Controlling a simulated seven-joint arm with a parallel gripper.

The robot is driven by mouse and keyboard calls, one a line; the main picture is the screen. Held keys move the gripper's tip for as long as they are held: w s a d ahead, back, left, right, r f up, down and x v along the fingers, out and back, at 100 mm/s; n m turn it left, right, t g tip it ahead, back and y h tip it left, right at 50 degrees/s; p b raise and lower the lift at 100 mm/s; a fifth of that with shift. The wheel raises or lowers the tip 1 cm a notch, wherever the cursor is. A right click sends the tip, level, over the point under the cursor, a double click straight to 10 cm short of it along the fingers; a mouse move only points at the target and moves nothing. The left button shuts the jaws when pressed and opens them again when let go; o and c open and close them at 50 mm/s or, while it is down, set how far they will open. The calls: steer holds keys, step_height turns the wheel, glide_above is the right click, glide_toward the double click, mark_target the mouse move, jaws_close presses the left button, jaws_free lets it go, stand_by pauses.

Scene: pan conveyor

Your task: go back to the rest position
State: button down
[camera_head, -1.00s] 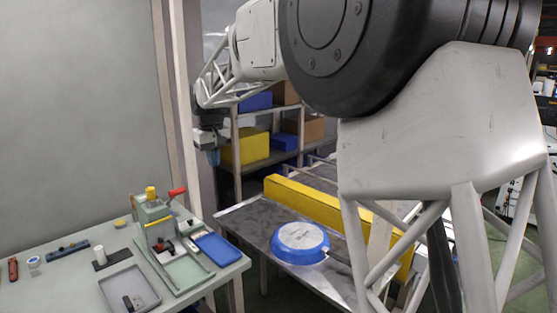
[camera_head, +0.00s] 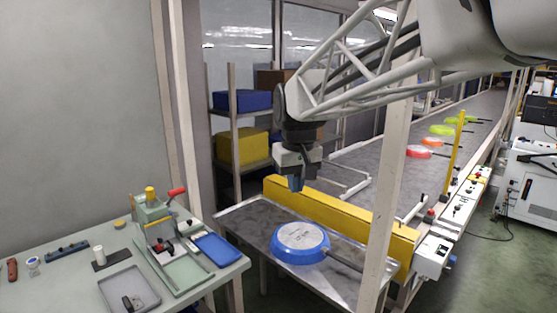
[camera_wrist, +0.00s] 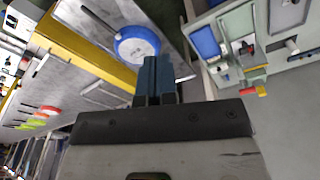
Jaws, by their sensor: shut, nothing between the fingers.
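My gripper (camera_head: 296,184) hangs in the air above the yellow barrier, fingers pointing down, in the head view. Its blue fingers are together with nothing between them; they also show in the wrist view (camera_wrist: 155,78). A blue pan (camera_head: 300,243) with a pale grey disc-like face lies on the metal table below and apart from the gripper. The pan also shows in the wrist view (camera_wrist: 136,46), beyond the fingertips.
A yellow barrier (camera_head: 340,219) runs behind the pan. A conveyor (camera_head: 400,165) with several coloured pans stretches to the back right. A green workbench (camera_head: 70,290) holds a press (camera_head: 158,222), a blue tray (camera_head: 217,249) and a grey tray (camera_head: 130,290). Shelves with boxes stand behind.

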steer(key=s+d+f+m, duration=0.1)
steer(key=s+d+f, duration=0.3)
steer(key=s, duration=0.5)
steer(key=s+d+f+m, duration=0.1)
steer(key=s+d+f, duration=0.3)
steer(key=s, duration=0.5)
steer(key=s+d+f+m+t, duration=0.1)
steer(key=s+d+f, duration=0.3)
steer(key=s, duration=0.6)
steer(key=d+m, duration=0.1)
steer(key=d, duration=0.1)
steer(key=shift+d, duration=0.35)
